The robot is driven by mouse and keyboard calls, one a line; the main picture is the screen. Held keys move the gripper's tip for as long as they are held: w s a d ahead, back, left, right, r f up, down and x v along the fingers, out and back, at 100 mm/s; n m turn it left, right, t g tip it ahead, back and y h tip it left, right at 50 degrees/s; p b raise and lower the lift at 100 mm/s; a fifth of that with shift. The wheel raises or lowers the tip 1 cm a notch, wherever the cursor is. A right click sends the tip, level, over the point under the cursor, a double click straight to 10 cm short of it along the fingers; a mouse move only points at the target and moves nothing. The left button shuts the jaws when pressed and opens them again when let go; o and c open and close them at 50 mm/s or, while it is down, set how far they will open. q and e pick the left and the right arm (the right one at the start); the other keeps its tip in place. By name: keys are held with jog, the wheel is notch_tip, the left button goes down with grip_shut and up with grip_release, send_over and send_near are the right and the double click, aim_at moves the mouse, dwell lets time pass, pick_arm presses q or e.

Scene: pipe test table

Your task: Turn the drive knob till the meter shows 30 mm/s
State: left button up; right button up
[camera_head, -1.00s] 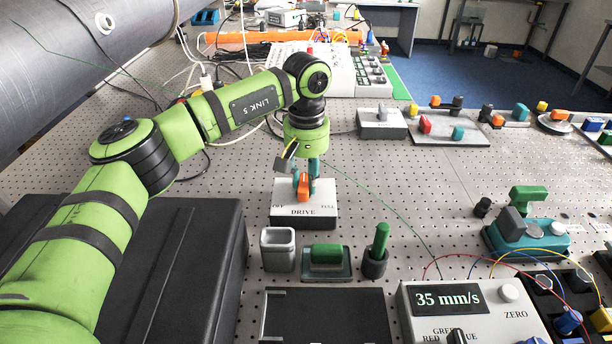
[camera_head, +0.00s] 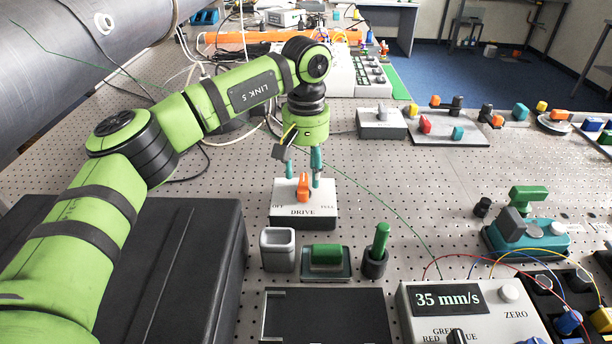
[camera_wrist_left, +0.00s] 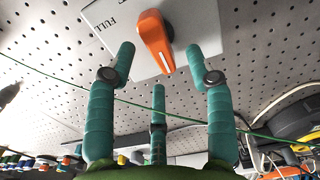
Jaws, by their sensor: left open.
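The drive box (camera_head: 303,224) is white on top with a black base, marked DRIVE and FULL. Its orange drive knob (camera_head: 304,187) stands up on top and also shows in the left wrist view (camera_wrist_left: 155,38). My left gripper (camera_head: 303,168) is open above the box, its teal fingers apart from the knob. In the left wrist view the fingers (camera_wrist_left: 160,75) spread to either side of the knob's near end, with a third finger between and below. The meter (camera_head: 448,299) at the front right reads 35 mm/s. My right gripper is not in view.
A grey cup (camera_head: 278,249), a green-topped block (camera_head: 326,260) and a green peg in a dark holder (camera_head: 376,258) stand just in front of the drive box. A black case (camera_head: 190,270) lies left. A thin green wire passes close by the box.

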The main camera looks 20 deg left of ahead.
aim_at(306, 178)
pick_arm(q)
notch_tip(306, 178, up, 9)
jog(key=shift+r, duration=0.2)
dwell(0.3)
